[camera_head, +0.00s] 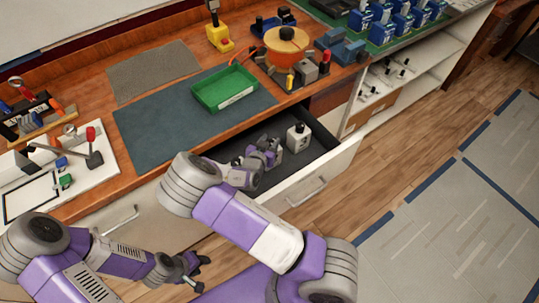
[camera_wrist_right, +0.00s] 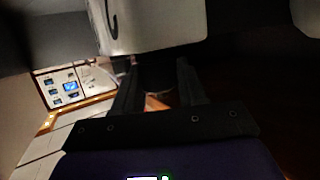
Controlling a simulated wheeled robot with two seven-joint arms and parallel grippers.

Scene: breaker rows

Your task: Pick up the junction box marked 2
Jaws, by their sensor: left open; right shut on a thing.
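My right gripper (camera_head: 270,148) is down inside the open drawer (camera_head: 322,150). In the right wrist view its two fingers (camera_wrist_right: 158,85) are shut on a dark part under a white box (camera_wrist_right: 155,25). A dark curved mark shows at that box's left edge, but I cannot read a number. In the head view the gripper and wrist largely hide what is held. A white junction box with a black top (camera_head: 299,138) stands in the drawer just right of the gripper; its number is not readable. My left gripper (camera_head: 192,272) is open and empty in front of the cabinet.
The drawer front (camera_head: 312,185) and side walls surround my right gripper. A second white thing (camera_wrist_right: 307,15) shows in the right wrist view. Floor at right is clear.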

